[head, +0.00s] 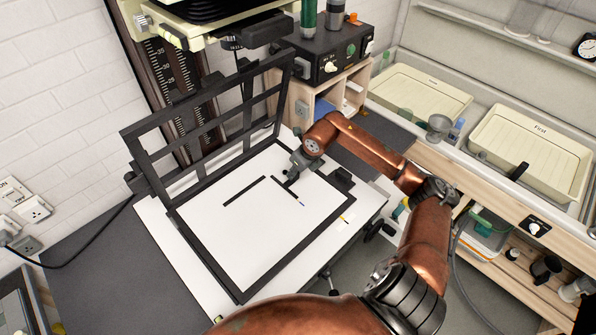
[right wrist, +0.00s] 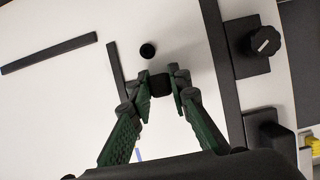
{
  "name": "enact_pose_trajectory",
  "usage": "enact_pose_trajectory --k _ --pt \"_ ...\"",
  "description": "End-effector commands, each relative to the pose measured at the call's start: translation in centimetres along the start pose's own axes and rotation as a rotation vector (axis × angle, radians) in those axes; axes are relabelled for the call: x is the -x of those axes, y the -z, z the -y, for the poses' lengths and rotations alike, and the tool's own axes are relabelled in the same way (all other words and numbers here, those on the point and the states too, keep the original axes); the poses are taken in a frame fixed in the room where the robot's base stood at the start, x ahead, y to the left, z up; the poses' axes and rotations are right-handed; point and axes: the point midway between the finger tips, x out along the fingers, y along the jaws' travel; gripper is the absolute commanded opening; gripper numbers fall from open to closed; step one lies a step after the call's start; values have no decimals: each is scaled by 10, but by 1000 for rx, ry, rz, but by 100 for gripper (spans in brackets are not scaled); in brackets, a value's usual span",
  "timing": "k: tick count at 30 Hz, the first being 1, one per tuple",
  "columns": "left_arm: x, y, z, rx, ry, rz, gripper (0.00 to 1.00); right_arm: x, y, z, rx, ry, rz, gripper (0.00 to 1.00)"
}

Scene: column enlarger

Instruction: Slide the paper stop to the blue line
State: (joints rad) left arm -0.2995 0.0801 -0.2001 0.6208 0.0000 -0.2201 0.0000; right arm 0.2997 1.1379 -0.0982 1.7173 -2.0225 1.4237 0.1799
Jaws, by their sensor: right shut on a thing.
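The paper stop, a thin black bar (head: 284,187), lies on the white easel bed in the head view. It also shows in the right wrist view (right wrist: 115,70), just left of the fingers. My right gripper (head: 293,176) is low over the bed; its green fingertips (right wrist: 162,84) are closed around a small dark block (right wrist: 159,86) beside the bar. Whether block and bar join is partly hidden. A short blue line (head: 302,204) is on the white surface near the bar's front end. It shows between finger and bar end in the wrist view (right wrist: 140,154). My left gripper is not in view.
A second black bar (head: 244,191) lies to the left on the bed. A hinged black frame (head: 205,125) stands raised behind. A small round black peg (right wrist: 147,50) is just beyond my fingertips. A black knob (right wrist: 263,41) sits on the bed's edge at right.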

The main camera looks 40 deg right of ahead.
Motion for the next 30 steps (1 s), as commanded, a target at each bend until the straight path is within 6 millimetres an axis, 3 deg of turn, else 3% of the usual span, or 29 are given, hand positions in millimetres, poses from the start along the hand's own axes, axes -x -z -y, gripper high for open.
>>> enact_pose_trajectory --k 5,6,13,23,30 --pt "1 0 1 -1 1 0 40 0 0 1 -1 1 0 0" --pt "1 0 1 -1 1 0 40 0 0 1 -1 1 0 20" --pt "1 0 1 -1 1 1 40 0 0 2 -1 2 0 35" --pt "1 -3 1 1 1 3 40 4 0 2 -1 3 1 35" --pt "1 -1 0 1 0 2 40 43 -1 3 1 6 2 35"
